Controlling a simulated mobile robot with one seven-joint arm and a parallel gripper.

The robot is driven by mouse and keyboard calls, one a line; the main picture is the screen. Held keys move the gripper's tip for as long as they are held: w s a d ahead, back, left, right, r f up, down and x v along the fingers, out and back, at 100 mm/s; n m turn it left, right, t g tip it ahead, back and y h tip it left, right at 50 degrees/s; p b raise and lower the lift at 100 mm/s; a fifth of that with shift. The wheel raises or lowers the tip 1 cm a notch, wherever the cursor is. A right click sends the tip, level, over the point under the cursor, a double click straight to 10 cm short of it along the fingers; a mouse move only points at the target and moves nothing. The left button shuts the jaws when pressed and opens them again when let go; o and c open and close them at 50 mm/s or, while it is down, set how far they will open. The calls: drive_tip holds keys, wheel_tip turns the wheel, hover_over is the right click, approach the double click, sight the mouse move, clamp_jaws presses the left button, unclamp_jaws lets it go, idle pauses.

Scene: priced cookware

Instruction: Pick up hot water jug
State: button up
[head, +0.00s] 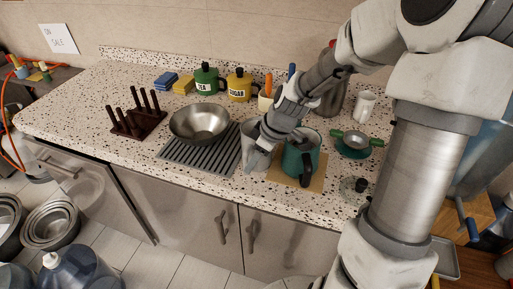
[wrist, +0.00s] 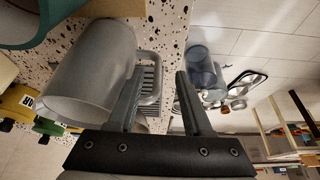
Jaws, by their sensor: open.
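No vessel carries a readable hot water label. A plain grey cylindrical vessel (head: 247,140) stands at the right end of the drain rack, partly hidden by my gripper (head: 257,158).
A metal bowl (head: 200,122) stands on the ribbed drain rack (head: 195,163). Green TEA (head: 207,80) and yellow SUGAR (head: 239,87) canisters stand behind. A white mug (head: 365,106) and a small pan with green handles (head: 355,141) are at right. The counter's front left is clear.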

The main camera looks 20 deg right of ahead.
drive_tip(key=x, duration=0.4)
drive_tip(key=shift+w+a, duration=0.15)
drive_tip(key=shift+w, duration=0.15)
clamp_jaws()
drive_tip(key=shift+r, duration=0.1)
idle(1.0)
